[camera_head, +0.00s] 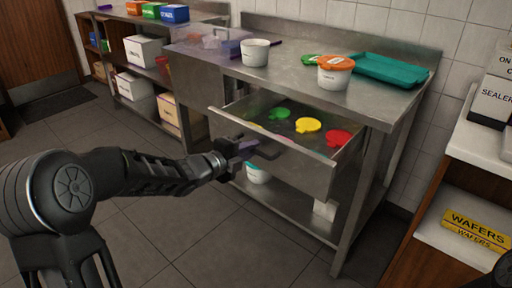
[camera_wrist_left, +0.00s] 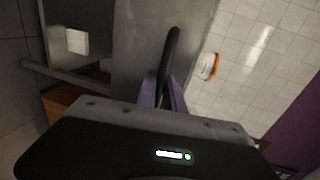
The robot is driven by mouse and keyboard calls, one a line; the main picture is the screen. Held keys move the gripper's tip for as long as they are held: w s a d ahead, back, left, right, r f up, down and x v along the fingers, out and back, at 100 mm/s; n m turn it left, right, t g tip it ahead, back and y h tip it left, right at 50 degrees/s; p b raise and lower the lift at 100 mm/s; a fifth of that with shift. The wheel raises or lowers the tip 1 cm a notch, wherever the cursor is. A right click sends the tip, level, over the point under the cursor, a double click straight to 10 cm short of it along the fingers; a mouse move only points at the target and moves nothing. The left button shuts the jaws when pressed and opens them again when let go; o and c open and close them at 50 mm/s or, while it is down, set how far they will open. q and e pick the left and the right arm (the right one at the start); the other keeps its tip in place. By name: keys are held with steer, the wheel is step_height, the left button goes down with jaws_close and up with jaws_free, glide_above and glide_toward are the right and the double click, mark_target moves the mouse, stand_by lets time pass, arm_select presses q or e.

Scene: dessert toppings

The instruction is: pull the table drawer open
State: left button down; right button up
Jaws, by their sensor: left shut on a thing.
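The table drawer (camera_head: 311,168) stands pulled out from under the steel table (camera_head: 300,88) in the head view. Green, yellow and red lids lie inside it. My left gripper (camera_head: 252,150) is at the drawer's front, shut on the dark bar handle (camera_head: 268,153). In the left wrist view the handle (camera_wrist_left: 172,50) runs up from between the purple fingers (camera_wrist_left: 164,97), with the grey drawer front behind it. The fingertips are partly hidden by the handle and the gripper body. My right gripper is not in view.
On the table stand a white tub (camera_head: 255,53), an orange-lidded tub (camera_head: 335,73), a teal tray (camera_head: 389,70) and a clear purple bin (camera_head: 205,40). A lower shelf (camera_head: 290,208) lies beneath the drawer. A counter with a yellow wafers box (camera_head: 476,231) is at right. The floor in front is clear.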

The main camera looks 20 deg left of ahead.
arm_select(q)
steer(key=shift+f, duration=0.1)
steer(key=c, duration=1.5)
jaws_free()
steer(key=shift+o, duration=0.2)
steer(key=v, duration=0.8)
steer(key=shift+p, duration=0.45)
